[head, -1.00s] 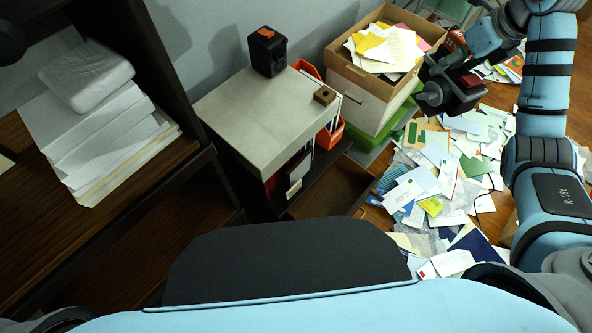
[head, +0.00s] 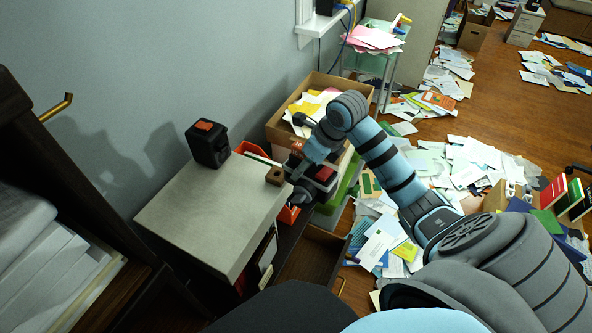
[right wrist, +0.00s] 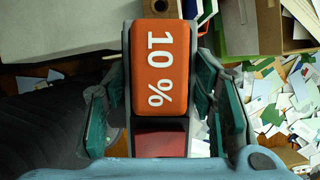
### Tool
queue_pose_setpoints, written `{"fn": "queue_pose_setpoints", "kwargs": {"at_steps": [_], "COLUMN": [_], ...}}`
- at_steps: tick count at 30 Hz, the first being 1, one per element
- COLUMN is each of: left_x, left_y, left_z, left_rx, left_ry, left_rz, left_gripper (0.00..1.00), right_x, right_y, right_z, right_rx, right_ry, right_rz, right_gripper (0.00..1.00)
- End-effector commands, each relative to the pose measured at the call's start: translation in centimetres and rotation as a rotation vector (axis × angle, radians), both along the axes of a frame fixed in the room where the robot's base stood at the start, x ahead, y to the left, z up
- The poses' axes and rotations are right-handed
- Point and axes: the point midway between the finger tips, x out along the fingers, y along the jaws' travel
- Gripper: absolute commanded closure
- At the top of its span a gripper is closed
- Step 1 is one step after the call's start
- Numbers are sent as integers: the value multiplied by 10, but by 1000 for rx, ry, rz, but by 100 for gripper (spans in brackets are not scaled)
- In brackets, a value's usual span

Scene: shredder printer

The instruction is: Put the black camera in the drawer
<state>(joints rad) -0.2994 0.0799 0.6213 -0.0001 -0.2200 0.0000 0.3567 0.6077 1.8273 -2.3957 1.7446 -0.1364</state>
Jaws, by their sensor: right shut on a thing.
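The wooden drawer (head: 312,252) stands open, in front of and below the gripper in the picture. Another black box with an orange top (head: 208,143) stands on the cabinet. My left gripper is out of view.
A small wooden block with a hole (head: 274,176) lies on the cabinet's right edge. A cardboard box of papers (head: 285,120) stands behind my gripper. Loose papers (head: 385,235) cover the floor to the right. A dark shelf (head: 70,190) stands at left.

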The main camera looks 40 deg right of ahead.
Motion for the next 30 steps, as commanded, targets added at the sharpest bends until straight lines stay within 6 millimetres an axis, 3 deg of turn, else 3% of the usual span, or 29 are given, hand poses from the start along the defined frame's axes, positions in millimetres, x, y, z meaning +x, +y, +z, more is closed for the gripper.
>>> {"fn": "queue_pose_setpoints", "kwargs": {"at_steps": [1, 6, 9, 12, 19, 30], "left_x": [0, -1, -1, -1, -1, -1], "left_y": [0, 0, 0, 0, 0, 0], "left_z": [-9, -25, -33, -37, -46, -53], "left_rx": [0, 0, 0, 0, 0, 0], "left_ry": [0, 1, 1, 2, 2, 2], "left_rz": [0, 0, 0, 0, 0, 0], "left_gripper": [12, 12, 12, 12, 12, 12], "right_x": [-11, -47, -68, -83, -112, -124], "right_y": [9, 39, 54, 64, 82, 92], "right_z": [-32, -132, -181, -217, -280, -333], "right_rx": [3, 8, 6, 3, 1, 0], "right_ry": [6, 7, 6, 4, 3, 0], "right_rz": [3, 6, 10, 15, 29, 63], "right_gripper": [100, 100, 100, 100, 100, 100]}}
